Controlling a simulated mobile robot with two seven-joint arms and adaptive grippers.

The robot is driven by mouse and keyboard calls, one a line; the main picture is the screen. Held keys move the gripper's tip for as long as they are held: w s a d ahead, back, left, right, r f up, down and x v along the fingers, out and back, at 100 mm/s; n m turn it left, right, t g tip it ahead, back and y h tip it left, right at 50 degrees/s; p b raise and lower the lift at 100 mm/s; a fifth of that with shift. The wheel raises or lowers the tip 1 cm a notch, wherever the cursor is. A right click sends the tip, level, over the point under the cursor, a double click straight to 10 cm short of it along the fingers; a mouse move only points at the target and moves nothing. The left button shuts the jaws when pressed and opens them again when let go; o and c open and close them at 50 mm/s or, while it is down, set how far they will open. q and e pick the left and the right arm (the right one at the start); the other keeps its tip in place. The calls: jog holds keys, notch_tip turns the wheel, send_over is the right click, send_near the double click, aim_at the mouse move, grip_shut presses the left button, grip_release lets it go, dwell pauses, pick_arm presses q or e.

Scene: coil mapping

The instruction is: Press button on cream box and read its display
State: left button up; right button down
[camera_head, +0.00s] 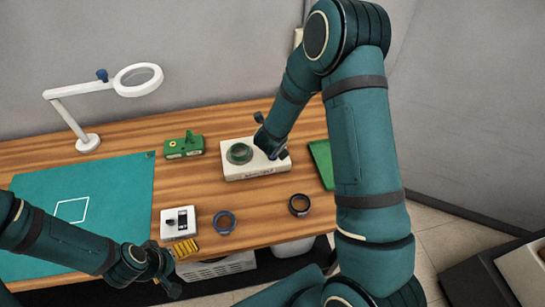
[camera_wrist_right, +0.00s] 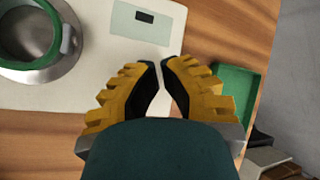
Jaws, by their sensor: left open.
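The cream box (camera_head: 237,172) stands near the middle of the wooden table with a green ring coil (camera_head: 240,153) on its top left. In the right wrist view, the cream box (camera_wrist_right: 100,75) shows a small display (camera_wrist_right: 145,16) on a grey-green panel; its characters are too small to read. My right gripper (camera_head: 275,152) is over the box's right part in the head view. In its wrist view, the right gripper's (camera_wrist_right: 160,63) yellow fingertips are almost together, with nothing between them. The button cannot be made out. My left gripper (camera_head: 178,264) is open at the table's front edge.
A white device (camera_head: 178,222), a grey ring (camera_head: 224,222) and a black ring (camera_head: 299,205) lie at the front. A green box (camera_head: 184,146) and a magnifier lamp (camera_head: 88,142) stand behind. A green tray (camera_head: 321,163) is right of the cream box; a teal mat (camera_head: 110,185) lies left.

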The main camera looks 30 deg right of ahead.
jog(key=shift+a, duration=0.15)
dwell(1.1)
jog(key=shift+f+b, duration=0.45)
jog(key=shift+b, duration=0.2)
jog(key=shift+f+b, duration=0.35)
jog(key=shift+b, duration=0.15)
dwell(0.5)
dwell(0.4)
jog(key=shift+r+p, duration=0.5)
jog(key=shift+r, duration=0.3)
jog(key=shift+r, duration=0.1)
